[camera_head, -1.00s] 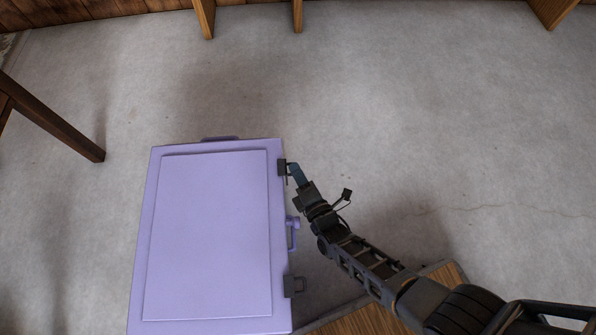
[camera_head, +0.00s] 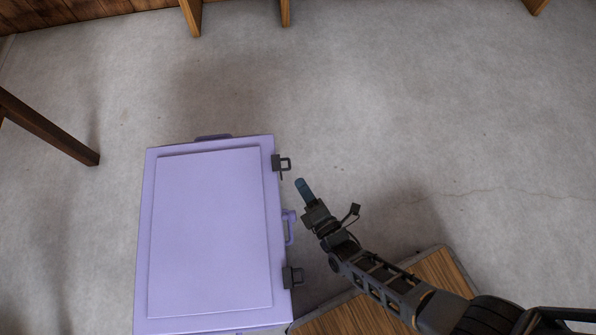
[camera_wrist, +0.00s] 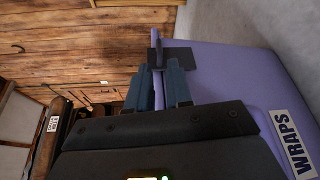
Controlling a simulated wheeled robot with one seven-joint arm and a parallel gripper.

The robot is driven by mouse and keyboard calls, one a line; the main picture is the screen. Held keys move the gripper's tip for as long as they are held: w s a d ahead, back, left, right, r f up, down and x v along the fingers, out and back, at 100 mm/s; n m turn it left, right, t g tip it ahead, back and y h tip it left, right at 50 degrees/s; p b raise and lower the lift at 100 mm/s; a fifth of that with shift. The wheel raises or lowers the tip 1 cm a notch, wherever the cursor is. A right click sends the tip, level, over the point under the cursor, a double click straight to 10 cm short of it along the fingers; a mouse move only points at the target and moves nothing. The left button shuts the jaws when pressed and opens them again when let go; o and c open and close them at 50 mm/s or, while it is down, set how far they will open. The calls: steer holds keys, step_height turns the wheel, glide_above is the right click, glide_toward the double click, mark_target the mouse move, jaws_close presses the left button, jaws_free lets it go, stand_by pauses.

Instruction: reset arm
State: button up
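My gripper (camera_head: 303,187) has blue fingertips and points at the upper right side of a purple trunk (camera_head: 210,230). A small gap shows between the tip and the dark upper latch (camera_head: 281,163). In the wrist view the two fingers (camera_wrist: 161,88) stand slightly apart with nothing held between them. The dark latch (camera_wrist: 172,57) shows beyond the fingertips. The purple trunk (camera_wrist: 240,75) fills the right side of that view, with a label reading "WRAPS" (camera_wrist: 294,143).
A lower dark latch (camera_head: 291,277) and a purple handle (camera_head: 289,228) are on the trunk's right side. A wooden surface (camera_head: 385,300) lies under my arm. A dark wooden leg (camera_head: 60,135) stands at left. The grey floor (camera_head: 430,110) is clear at upper right.

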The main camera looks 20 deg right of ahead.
steer(key=shift+s, duration=0.25)
stand_by(0.4)
steer(key=s+d+r+m+g, duration=0.1)
steer(key=s+d+r+m, duration=0.2)
steer(key=s+r+m, duration=0.6)
steer(key=s+d+r+m, duration=0.3)
steer(key=s+r+m, duration=0.2)
steer(key=s+r, duration=0.7)
steer(key=s+r+m+p, duration=0.2)
steer(key=r+p, duration=0.8)
steer(key=r, duration=0.9)
steer(key=s+d+r+m+g+h+p, duration=0.1)
steer(key=r+m+p, duration=0.4)
steer(key=r+p, duration=0.6)
step_height(320, 180, up, 8)
steer(key=shift+s+d+r+p, duration=0.25)
steer(key=shift+s+p, duration=0.05)
steer(key=shift+s, duration=0.1)
